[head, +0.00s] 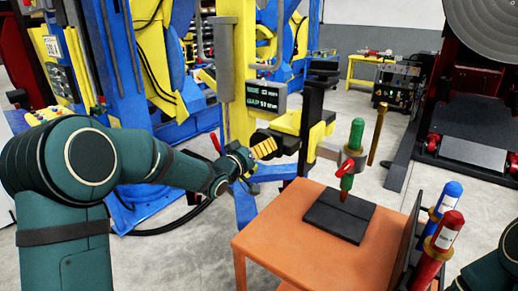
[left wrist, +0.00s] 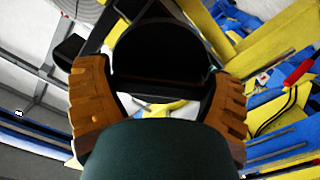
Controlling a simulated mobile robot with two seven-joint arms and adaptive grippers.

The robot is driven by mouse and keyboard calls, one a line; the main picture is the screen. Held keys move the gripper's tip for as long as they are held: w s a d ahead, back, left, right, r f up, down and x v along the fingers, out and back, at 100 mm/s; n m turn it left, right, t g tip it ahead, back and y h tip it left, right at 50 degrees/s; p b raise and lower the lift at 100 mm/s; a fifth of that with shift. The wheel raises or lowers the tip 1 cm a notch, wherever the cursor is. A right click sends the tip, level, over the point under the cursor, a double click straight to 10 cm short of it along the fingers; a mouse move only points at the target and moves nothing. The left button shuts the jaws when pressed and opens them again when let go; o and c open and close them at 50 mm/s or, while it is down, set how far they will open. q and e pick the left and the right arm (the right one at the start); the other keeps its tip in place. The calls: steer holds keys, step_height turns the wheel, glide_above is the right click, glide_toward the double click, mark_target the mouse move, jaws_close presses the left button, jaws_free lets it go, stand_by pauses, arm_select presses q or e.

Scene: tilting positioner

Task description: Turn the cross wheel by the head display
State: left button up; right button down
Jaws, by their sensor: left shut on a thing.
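The cross wheel shows as a dark, rounded black part (head: 285,142) just below the head display (head: 266,96), mostly hidden behind my left gripper. My left gripper (head: 264,149) comes in from the left, its orange ridged fingers at the wheel. In the left wrist view, the fingers (left wrist: 160,100) stand on both sides of the black wheel (left wrist: 160,50), shut on it. The wheel's arms cannot be made out. The display is a grey box with lit text on the yellow column. My right gripper is out of view.
An orange table (head: 270,235) stands to the right of my left gripper, with a black plate (head: 338,217) on it. A green-handled tool (head: 355,135) in a holder is above the plate. Blue and red bottles (head: 445,200) stand at the table's right side.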

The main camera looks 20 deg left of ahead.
arm_select(q)
steer(key=n+p, duration=0.1)
steer(key=n, duration=0.3)
steer(key=shift+n, duration=0.3)
steer(key=n+p, duration=0.1)
steer(key=n, duration=0.2)
steer(key=shift+n+p, duration=0.3)
steer(key=shift+n, duration=0.2)
steer(key=o, duration=0.9)
steer(key=v, duration=1.2)
